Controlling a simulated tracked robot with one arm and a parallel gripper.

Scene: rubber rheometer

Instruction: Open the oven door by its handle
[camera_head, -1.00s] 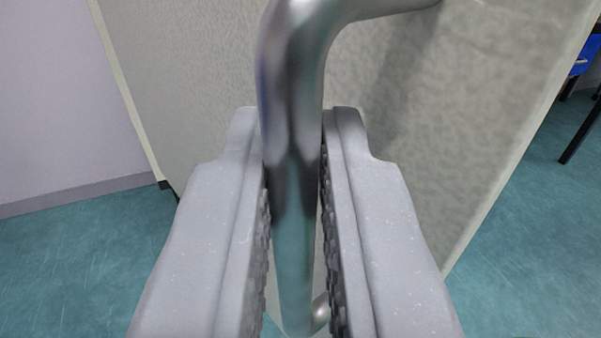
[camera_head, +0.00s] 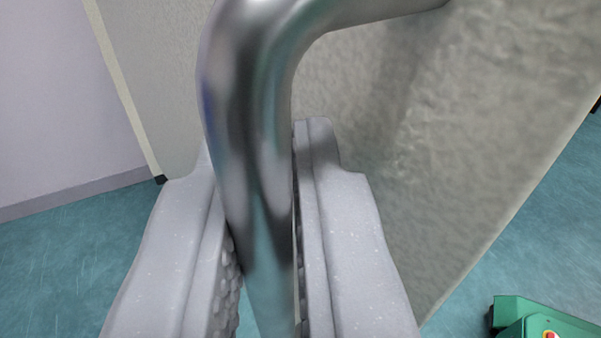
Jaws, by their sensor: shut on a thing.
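The oven door handle (camera_head: 245,130) is a shiny metal bar, bent at the top towards the door. It runs upright through the middle of the view. The oven door (camera_head: 470,120) is a grey-beige textured panel behind the handle, and its right edge slants down to the lower middle. My gripper (camera_head: 262,150) has its two grey fingers on either side of the upright part of the handle and is shut on it. The lower end of the handle is out of view.
A pale wall (camera_head: 60,100) with a grey skirting stands at the left. The teal floor (camera_head: 80,250) shows below. A green object (camera_head: 545,318) with a red and yellow button is at the bottom right corner.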

